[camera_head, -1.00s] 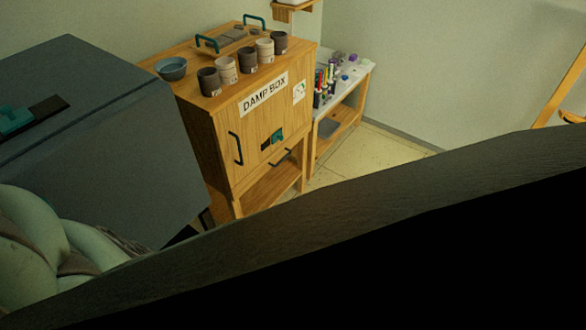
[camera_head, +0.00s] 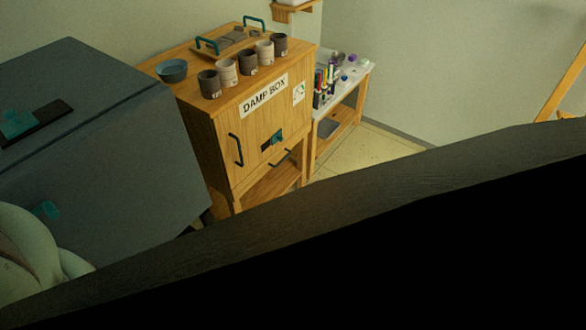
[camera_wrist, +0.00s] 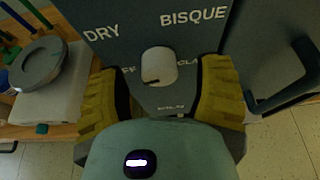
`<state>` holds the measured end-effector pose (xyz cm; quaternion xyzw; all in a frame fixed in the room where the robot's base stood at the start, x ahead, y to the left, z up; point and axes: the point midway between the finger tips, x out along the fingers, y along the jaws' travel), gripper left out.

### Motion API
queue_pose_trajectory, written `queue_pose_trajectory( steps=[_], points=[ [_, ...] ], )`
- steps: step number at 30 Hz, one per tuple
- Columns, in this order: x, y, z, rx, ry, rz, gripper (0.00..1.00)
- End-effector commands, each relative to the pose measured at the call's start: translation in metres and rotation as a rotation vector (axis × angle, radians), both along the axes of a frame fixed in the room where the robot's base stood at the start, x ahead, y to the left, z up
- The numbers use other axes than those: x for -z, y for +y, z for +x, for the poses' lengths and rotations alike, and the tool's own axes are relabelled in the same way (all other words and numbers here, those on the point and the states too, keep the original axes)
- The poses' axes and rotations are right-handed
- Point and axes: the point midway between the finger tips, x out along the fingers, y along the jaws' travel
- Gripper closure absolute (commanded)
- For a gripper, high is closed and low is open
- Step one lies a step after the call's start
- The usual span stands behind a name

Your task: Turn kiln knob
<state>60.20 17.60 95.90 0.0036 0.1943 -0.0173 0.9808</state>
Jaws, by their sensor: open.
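The kiln knob (camera_wrist: 157,66) is a pale round dial on a dark grey panel (camera_wrist: 130,15) in the wrist view. The panel reads DRY and BISQUE above the knob, with partly hidden words at either side and small lettering below. A small dark mark shows at the knob's lower edge. My gripper (camera_wrist: 160,76) is open, with one yellow ribbed finger on each side of the knob. Gaps show between the fingers and the knob. In the head view neither the knob nor my gripper shows; a large grey box (camera_head: 100,150), seemingly the kiln, stands at the left.
A black handle (camera_wrist: 285,95) juts out right of the panel. A wooden damp box (camera_head: 225,140) with several cups stands beyond the grey box, and a supply table (camera_head: 350,80) beyond that. A dark edge blocks the lower head view.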

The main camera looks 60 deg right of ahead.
Motion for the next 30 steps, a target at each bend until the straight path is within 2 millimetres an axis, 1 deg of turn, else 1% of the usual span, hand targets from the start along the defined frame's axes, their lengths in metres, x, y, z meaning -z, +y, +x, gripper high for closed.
queue_pose_trajectory(
  steps=[6,14,15,30],
  points=[
    [0.0020,0.0003,0.0048,-0.002,0.001,0.001,0.35],
    [0.0022,0.0003,0.0052,-0.002,0.001,0.001,0.35],
    [0.0022,0.0002,0.0051,-0.002,0.001,0.001,0.32],
    [0.0023,0.0000,0.0052,-0.001,0.001,0.000,0.83]
  ],
)
